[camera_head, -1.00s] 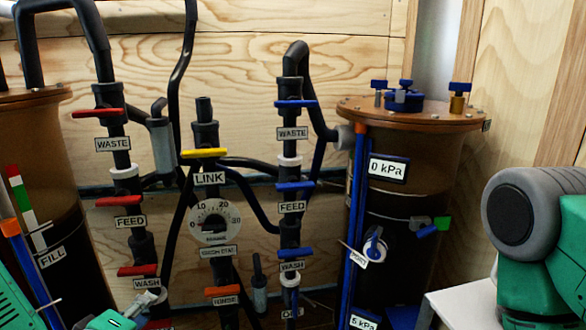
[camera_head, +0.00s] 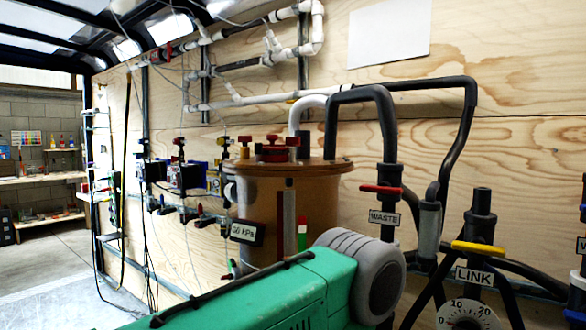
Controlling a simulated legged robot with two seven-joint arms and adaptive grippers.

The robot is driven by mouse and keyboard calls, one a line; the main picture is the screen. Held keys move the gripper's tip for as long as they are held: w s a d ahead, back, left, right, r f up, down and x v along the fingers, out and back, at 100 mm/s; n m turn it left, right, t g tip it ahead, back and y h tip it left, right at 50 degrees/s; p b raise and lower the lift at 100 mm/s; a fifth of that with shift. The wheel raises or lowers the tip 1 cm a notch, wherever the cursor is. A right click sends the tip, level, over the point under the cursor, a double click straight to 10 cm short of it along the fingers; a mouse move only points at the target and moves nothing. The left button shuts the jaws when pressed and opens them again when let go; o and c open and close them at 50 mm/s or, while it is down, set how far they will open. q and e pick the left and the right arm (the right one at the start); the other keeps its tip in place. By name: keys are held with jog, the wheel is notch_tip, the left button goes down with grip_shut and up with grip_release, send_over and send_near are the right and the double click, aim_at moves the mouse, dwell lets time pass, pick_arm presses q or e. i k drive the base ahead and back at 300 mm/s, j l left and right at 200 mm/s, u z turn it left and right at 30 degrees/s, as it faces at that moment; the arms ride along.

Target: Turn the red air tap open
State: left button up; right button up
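Several red parts are in view, and I cannot tell for sure which is the red air tap. A red knob (camera_head: 274,149) sits on the lid of the brown tank (camera_head: 320,215). Small red knobs (camera_head: 179,142) top the blue-fronted units on the wall to its left. A red lever (camera_head: 381,189) lies across the black pipe above the WASTE label (camera_head: 384,218). My green arm with its grey joint crosses the bottom middle and hides the tank's lower part. Neither gripper shows.
A 56 kPa display (camera_head: 246,232) is on the tank's left side. A yellow lever (camera_head: 478,247) is above the LINK label (camera_head: 474,276) at right. White and grey pipes run high on the plywood wall. Floor (camera_head: 60,265) is clear at left, with shelves (camera_head: 40,180) behind.

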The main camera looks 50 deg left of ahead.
aim_at(244, 139)
jog(key=u, duration=1.85)
jog(key=l+u, duration=0.1)
jog(key=l, duration=0.15)
